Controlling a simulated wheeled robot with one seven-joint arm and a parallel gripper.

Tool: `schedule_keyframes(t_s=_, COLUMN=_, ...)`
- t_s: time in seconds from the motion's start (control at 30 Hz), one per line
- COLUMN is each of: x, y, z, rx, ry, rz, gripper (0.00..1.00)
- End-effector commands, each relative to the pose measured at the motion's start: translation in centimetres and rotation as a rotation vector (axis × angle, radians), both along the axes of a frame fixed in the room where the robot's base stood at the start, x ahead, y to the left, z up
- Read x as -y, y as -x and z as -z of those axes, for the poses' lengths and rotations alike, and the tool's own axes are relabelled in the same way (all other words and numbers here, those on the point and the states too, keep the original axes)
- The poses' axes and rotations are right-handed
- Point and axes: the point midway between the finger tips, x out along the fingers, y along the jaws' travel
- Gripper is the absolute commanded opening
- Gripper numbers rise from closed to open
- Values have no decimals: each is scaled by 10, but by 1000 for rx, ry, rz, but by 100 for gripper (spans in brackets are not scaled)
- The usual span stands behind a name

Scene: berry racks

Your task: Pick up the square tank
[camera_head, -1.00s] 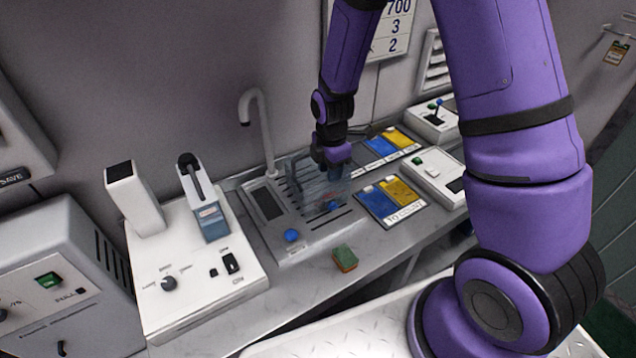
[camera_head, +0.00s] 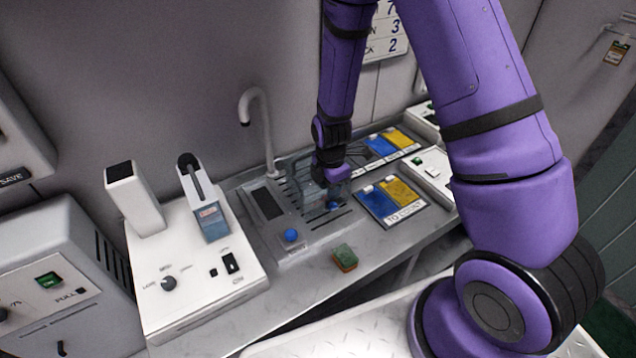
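The square tank (camera_head: 308,196) is a clear, see-through box on the grey sink unit, beside the tap. My gripper (camera_head: 334,178) hangs down from the purple arm and is at the tank's upper right part, overlapping it in this view. The fingers are small, dark and partly hidden by my wrist and the tank's glassy walls. I cannot tell whether they are open or closed, or whether they touch the tank.
A grey tap (camera_head: 262,125) rises behind the sink unit, which has a blue button (camera_head: 291,235). A green and orange sponge (camera_head: 344,258) lies in front. A white device (camera_head: 195,285) stands left. Blue and yellow trays (camera_head: 391,203) stand right.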

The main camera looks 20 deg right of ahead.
Motion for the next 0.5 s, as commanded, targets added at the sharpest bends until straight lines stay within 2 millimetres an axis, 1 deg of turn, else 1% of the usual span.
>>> schedule_keyframes(t_s=0.37, x=0, y=0, z=4, rx=0, ry=0, rz=-1, gripper=33)
schedule_keyframes(t_s=0.47, x=0, y=0, z=4, rx=0, ry=0, rz=0, gripper=12)
schedule_keyframes(t_s=0.5, x=0, y=0, z=4, rx=0, ry=0, rz=0, gripper=3)
